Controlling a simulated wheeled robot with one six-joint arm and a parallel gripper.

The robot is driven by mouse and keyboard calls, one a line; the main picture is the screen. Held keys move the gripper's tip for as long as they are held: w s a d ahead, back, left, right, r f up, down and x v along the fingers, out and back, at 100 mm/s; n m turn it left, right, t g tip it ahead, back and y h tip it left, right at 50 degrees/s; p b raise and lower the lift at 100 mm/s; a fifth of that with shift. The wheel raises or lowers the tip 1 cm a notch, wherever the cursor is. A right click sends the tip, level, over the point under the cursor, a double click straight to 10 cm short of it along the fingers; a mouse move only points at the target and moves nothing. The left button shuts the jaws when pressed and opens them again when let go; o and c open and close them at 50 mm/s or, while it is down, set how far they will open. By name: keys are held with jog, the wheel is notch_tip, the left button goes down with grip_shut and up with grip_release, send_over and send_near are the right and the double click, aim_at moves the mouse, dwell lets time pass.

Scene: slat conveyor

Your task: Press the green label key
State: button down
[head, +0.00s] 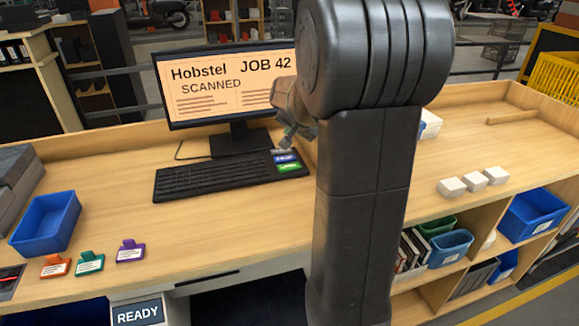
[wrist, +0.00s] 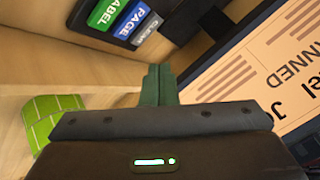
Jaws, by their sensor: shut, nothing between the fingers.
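The green label key (head: 289,167) is the nearest of three coloured keys at the right end of the black keyboard (head: 215,181). In the wrist view the green key (wrist: 104,13) reads "ABEL", cut by the top edge. The blue PAGE key (wrist: 130,21) and the grey CLEAR key (wrist: 148,29) lie beside it. My gripper (head: 287,145) is shut and empty, by the far, grey end of the key row, apart from the green key. Its closed fingers (wrist: 158,78) show in the wrist view, below the keys in the picture. Whether it touches anything is unclear.
The monitor (head: 225,85) stands behind the keyboard and reads "Hobstel JOB 42 SCANNED". A blue tray (head: 45,223) and three coloured tags (head: 90,263) lie at the left. White blocks (head: 473,182) lie at the right. A green gridded object (wrist: 50,117) shows in the wrist view.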

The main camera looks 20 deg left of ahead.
aim_at(290, 168)
jog(key=shift+f+b, duration=3.4)
jog(key=shift+f, duration=1)
jog(key=shift+f, duration=0.15)
jog(key=shift+f+b, duration=0.3)
jog(key=shift+b, duration=0.1)
jog(key=shift+f+b, duration=0.4)
jog(key=shift+f, duration=0.05)
jog(key=shift+r, duration=0.1)
jog(key=shift+r+p, duration=0.7)
jog(key=shift+r, duration=0.1)
jog(key=shift+r+p, duration=1.95)
jog(key=shift+r, duration=0.6)
